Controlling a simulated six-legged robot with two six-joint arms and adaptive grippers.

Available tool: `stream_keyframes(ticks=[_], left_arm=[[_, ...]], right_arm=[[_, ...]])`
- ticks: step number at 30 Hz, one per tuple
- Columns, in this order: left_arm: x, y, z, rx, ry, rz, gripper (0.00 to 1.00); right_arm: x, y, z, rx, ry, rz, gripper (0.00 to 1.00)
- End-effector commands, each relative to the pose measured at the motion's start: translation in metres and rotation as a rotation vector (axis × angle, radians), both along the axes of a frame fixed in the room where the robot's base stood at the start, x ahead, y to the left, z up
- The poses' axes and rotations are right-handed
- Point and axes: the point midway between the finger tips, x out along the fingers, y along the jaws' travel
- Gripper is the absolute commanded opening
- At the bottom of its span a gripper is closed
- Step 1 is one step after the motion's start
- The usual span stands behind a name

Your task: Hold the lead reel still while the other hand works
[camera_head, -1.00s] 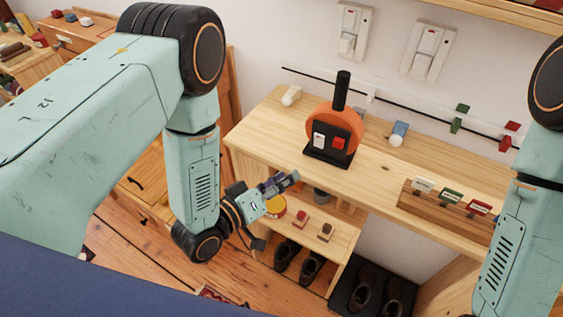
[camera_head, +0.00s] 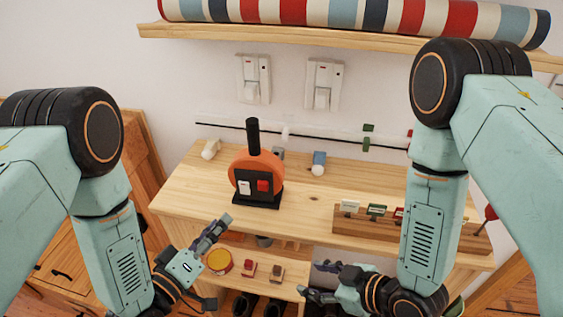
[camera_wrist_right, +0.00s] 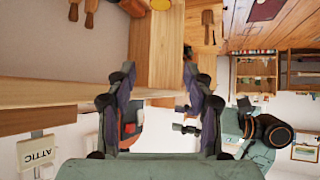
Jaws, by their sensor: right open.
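The lead reel (camera_head: 243,166), an orange disc with a black upright handle, stands on a black base on the wooden bench. Its front has a white and a red switch or socket. My left gripper (camera_head: 220,260) is in front of the bench, below and left of the reel, with its fingers apart and nothing between them. My right gripper (camera_head: 311,278) is open and empty in front of the bench, below and right of the reel. Neither gripper touches the reel. In the right wrist view, part of the reel (camera_wrist_right: 132,116) shows behind one open finger.
A striped roll (camera_head: 350,13) lies on the wall shelf above.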

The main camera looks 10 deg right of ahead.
Motion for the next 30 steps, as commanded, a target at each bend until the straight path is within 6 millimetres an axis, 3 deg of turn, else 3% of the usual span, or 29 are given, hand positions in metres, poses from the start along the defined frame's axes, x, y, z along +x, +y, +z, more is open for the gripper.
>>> stream_keyframes(ticks=[7, 14, 21, 25, 30], left_arm=[[0.001, 0.0, 0.0, 0.0, -0.001, 0.001, 0.38], [0.001, 0.0, 0.0, 0.001, -0.001, 0.0, 0.38], [0.001, 0.0, 0.0, 0.001, 0.0, 0.001, 0.38], [0.001, 0.0, 0.0, 0.001, 0.0, 0.001, 0.38], [0.001, 0.0, 0.0, 0.001, 0.0, 0.001, 0.38]], right_arm=[[0.03, 0.038, 0.05, 0.116, -0.302, 0.208, 0.52], [0.09, 0.043, 0.094, 0.229, -0.357, 0.063, 0.52], [0.144, 0.052, 0.155, 0.401, -0.434, -0.051, 0.52], [0.158, 0.056, 0.178, 0.466, -0.457, -0.081, 0.52], [0.168, 0.061, 0.186, 0.492, -0.466, -0.09, 0.52]])
